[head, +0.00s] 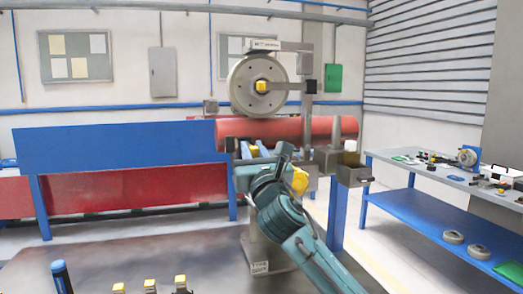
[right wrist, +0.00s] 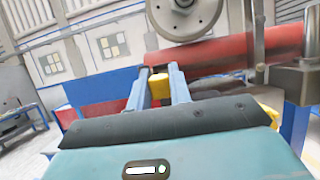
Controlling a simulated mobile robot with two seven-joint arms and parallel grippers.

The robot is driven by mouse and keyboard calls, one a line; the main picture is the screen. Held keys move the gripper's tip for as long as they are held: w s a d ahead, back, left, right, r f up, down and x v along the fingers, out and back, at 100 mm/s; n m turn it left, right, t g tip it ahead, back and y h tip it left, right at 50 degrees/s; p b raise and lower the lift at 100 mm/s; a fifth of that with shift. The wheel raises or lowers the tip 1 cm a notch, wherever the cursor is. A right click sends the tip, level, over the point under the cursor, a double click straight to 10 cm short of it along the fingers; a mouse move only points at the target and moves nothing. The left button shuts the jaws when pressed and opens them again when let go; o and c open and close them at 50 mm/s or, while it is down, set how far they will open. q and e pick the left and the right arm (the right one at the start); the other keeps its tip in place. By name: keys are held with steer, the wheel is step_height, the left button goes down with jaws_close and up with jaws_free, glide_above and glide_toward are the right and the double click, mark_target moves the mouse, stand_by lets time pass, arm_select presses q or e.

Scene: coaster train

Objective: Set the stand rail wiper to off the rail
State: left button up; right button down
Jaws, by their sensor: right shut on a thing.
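A large grey wheel (head: 258,88) with a yellow hub stands upright above a thick red tube (head: 285,128), the rail-like part of the stand. My right gripper (head: 254,151) reaches up to the stand just below the tube. Its two blue fingers are shut on a yellow handle (right wrist: 159,88), seen between them in the right wrist view. I cannot tell for sure that this handle belongs to the rail wiper, as its mount is hidden by my gripper. A second yellow part (head: 299,180) shows right of my wrist. My left gripper is not in view.
A blue panel (head: 115,145) stands left of the stand. A grey open box (head: 352,172) is just right of my right arm. A blue workbench (head: 425,199) with small parts stands at the right. Several yellow-topped pieces (head: 150,285) are at the bottom left.

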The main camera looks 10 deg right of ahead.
steer(key=shift+f, duration=0.2)
steer(key=c, duration=1.7)
jaws_free()
steer(key=shift+c, duration=0.2)
steer(key=o, duration=0.3)
steer(key=shift+s+r, duration=0.15)
steer(key=shift+s, duration=0.1)
steer(key=shift+o, duration=0.8)
steer(key=shift+w, duration=0.1)
steer(key=b+v, duration=0.3)
steer(key=v, duration=1)
